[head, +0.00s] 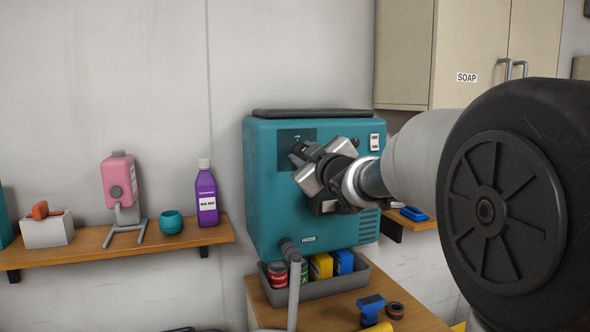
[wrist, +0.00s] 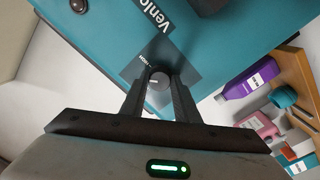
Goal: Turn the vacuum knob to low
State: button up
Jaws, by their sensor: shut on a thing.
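The vacuum is a teal box (head: 262,190) on the wall, with a dark panel at its upper front and a "HOSE" label low down. In the head view my gripper (head: 300,153) reaches the panel from the right and hides most of the knob. The small panel lettering is too small to read fully.
A white switch (head: 374,142) is right of the panel. A hose (head: 293,270) hangs from the vacuum's lower front. A grey bin (head: 318,287) with cans and boxes stands below. The left shelf (head: 110,241) holds a purple bottle (head: 207,195), a teal cup (head: 171,222) and a pink dispenser (head: 119,182).

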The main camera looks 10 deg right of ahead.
jog(key=n+b, duration=0.4)
jog(key=n, duration=0.1)
jog(key=shift+f+n, duration=0.15)
jog(key=shift+n, duration=0.25)
jog(key=shift+n+y+b, duration=0.4)
jog(key=shift+n+b, duration=0.65)
jog(key=shift+n, duration=1.35)
jog(key=shift+r, duration=0.2)
jog(key=o, duration=1)
jog(key=shift+o, duration=0.2)
jog(key=p+v, duration=0.1)
jog(key=v, duration=1.6)
jog(key=shift+s, duration=0.15)
